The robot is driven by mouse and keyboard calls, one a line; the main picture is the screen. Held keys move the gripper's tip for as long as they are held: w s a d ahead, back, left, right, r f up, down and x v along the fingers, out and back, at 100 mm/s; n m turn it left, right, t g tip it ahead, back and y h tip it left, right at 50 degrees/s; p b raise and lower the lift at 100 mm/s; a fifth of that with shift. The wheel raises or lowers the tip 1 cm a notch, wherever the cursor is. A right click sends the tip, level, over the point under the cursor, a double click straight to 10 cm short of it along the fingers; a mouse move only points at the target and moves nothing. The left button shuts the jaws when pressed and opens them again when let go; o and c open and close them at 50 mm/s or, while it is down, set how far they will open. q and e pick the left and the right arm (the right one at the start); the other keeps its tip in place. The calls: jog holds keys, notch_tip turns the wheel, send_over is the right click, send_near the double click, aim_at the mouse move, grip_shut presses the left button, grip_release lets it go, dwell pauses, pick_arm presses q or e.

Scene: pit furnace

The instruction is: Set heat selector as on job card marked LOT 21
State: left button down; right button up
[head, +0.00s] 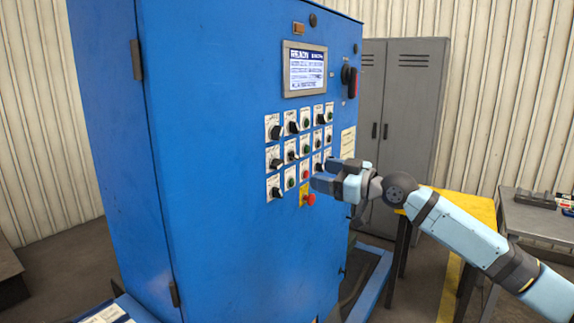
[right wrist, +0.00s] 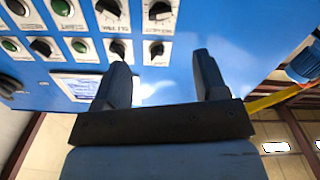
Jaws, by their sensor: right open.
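The blue control cabinet (head: 225,170) carries a panel of black selector knobs and coloured push buttons, each on a white label plate. I cannot tell which knob is the heat selector; the labels are too small or blurred. My right gripper (head: 321,175) is at the lower right of the panel, its fingers pointing at the panel face. In the right wrist view my right gripper (right wrist: 163,75) is open and empty. Two black knobs, a nearer one (right wrist: 157,49) and a farther one (right wrist: 160,12), show beyond the gap between its fingers. My left gripper is out of view.
A pale card (head: 348,142) is on the panel's right; papers (head: 108,314) lie at bottom left. A yellow table (head: 455,208) and grey locker (head: 405,100) stand behind my arm.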

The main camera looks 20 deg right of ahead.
aim_at(281, 165)
jog(key=p+x, duration=0.2)
jog(key=x, duration=0.9)
jog(key=shift+a+p, duration=0.1)
jog(key=shift+p, duration=0.25)
jog(key=shift+w+a, duration=0.25)
jog(key=shift+w, duration=0.15)
jog(key=c, duration=0.9)
